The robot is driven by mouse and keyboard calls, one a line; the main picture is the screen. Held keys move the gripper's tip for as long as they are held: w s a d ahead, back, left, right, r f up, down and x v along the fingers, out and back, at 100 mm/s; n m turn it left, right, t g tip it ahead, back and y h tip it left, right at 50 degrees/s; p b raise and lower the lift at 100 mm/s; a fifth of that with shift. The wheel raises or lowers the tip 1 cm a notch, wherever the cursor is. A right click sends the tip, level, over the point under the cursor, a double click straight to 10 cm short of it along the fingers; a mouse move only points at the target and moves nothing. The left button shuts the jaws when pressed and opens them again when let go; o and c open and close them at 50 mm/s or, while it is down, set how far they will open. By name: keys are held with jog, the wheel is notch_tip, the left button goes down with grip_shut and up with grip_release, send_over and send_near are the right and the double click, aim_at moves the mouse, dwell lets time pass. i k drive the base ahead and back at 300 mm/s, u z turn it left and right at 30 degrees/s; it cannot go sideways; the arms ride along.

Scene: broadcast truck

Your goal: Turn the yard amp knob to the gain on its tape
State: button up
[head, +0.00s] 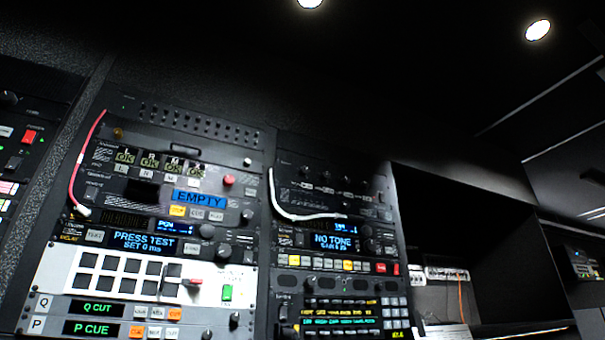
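A rack unit in the right-hand rack has a lit blue display (335,243) reading "NO TONE" with a gain line under it, whose number is too small to read surely. Dark round knobs (369,238) sit just right of this display. I cannot tell for certain which knob is the yard amp knob. No gain tape is legible; small markings near the unit are too small to read. My gripper is not in view.
A white cable (300,216) loops across the front above the display, and a pink cable (84,165) hangs at the left rack. A white button panel (130,275) sits lower left. An open dark bay (480,250) lies right of the racks.

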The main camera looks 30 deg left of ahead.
aim_at(325, 176)
jog(key=u, duration=1.35)
